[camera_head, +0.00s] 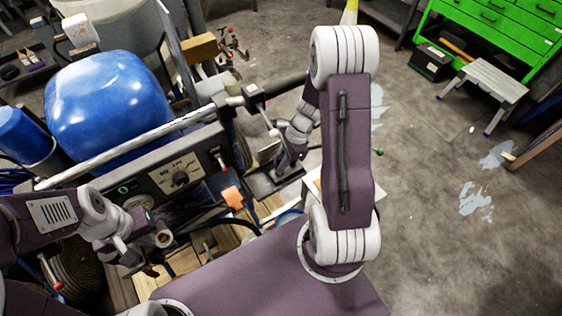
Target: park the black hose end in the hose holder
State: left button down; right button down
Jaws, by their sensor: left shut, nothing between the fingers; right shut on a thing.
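My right gripper (286,163) reaches past the right side of the machine and is shut on a small dark piece, which looks like the black hose end; the fingers hide most of it. A black hose (212,221) curves below the panel, near an orange piece (233,198). I cannot make out the hose holder with certainty; my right arm covers part of the scene.
The line striper carries a blue tank (108,98), a pale bar (130,147) and a control panel (178,176) with a dial. A green tool cabinet (500,32) and a step stool (485,90) stand at the upper right.

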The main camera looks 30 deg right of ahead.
jog(key=shift+f+b, duration=0.6)
jog(key=shift+f, duration=0.2)
jog(key=c, duration=0.9)
grip_release()
jog(key=shift+r, duration=0.1)
jog(key=p+v, duration=0.7)
dwell(0.3)
